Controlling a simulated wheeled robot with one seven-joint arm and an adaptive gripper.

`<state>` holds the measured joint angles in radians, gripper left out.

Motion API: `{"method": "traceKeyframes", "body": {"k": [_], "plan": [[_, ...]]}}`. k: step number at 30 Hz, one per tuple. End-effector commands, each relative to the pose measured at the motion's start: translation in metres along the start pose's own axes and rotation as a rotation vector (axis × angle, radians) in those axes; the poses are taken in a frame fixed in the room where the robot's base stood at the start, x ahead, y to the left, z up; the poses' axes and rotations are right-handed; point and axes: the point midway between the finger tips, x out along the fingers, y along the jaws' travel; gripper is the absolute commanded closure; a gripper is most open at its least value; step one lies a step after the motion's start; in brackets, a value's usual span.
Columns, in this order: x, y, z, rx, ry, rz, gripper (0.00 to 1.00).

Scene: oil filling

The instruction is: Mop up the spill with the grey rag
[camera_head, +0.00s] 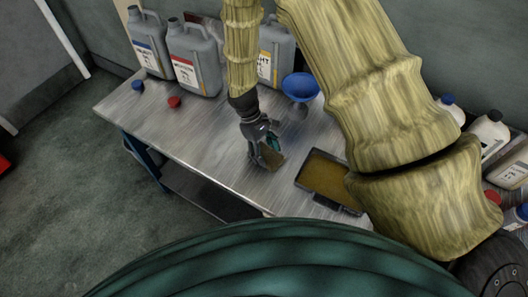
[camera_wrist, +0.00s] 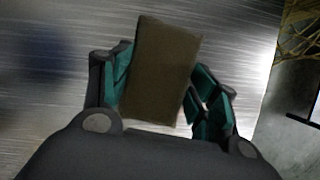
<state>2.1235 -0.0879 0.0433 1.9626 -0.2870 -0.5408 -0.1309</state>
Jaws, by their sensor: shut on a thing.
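The rag (camera_wrist: 162,72) is a flat brownish-grey rectangle between the fingers of my gripper (camera_wrist: 160,95) in the wrist view. My gripper is shut on it. In the head view my gripper (camera_head: 265,150) points down at the metal table (camera_head: 200,140), and a small brownish part of the rag (camera_head: 271,157) shows beside its fingers. I cannot tell whether the rag touches the tabletop. I cannot make out a spill on the table for certain. My arm hides part of the table.
A dark tray with brown liquid (camera_head: 325,177) lies right of my gripper. A blue funnel (camera_head: 300,87) stands behind it. Large grey jugs (camera_head: 195,62) stand at the back left, with a blue cap (camera_head: 138,86) and a red cap (camera_head: 174,102) in front.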

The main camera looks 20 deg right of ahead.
Motion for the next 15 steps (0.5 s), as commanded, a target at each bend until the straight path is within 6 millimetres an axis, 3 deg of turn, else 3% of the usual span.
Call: {"method": "traceKeyframes", "body": {"k": [15], "plan": [[-0.019, -0.041, -0.046, -0.001, 0.001, 0.001, 0.59]]}}
